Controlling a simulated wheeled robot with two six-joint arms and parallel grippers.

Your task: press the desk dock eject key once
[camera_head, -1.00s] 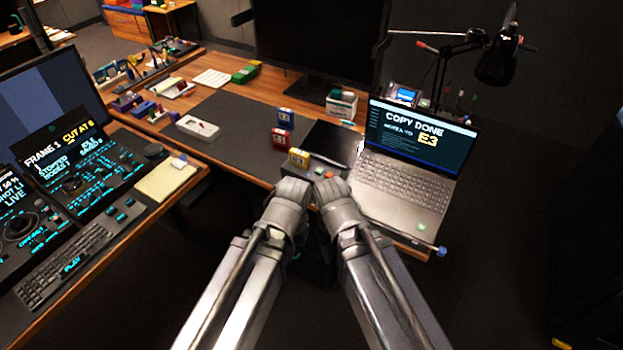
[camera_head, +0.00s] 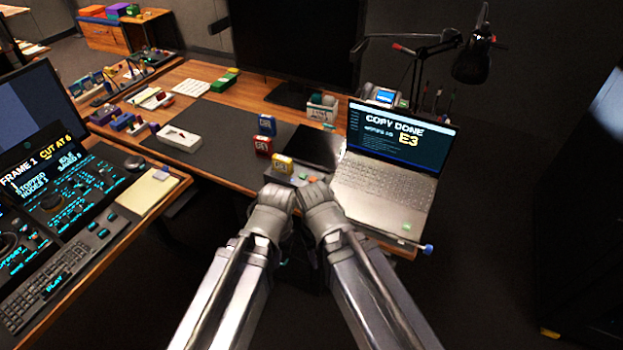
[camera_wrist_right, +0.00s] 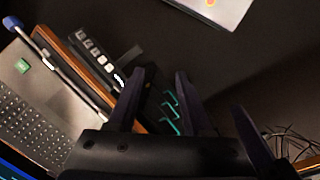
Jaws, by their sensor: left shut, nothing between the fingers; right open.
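The desk dock (camera_head: 299,174) is a small dark grey box at the desk's front edge, left of the laptop. A yellow card block (camera_head: 282,164) stands at its back left. Small green and orange-red keys show on its top; I cannot read which is the eject key. My left gripper (camera_head: 281,191) is shut and empty, just in front of the dock, mostly hidden by its own wrist. Contact with a key cannot be told. My right gripper is beside it, largely hidden in the head view; the right wrist view shows its open, empty fingers (camera_wrist_right: 161,88).
The open laptop (camera_head: 384,185) reads "COPY DONE" and "E3", close on the right of the dock. Red (camera_head: 262,146) and blue (camera_head: 267,125) blocks stand behind it. A dark tablet (camera_head: 317,147) lies behind the dock. The dark desk mat (camera_head: 222,146) is largely clear.

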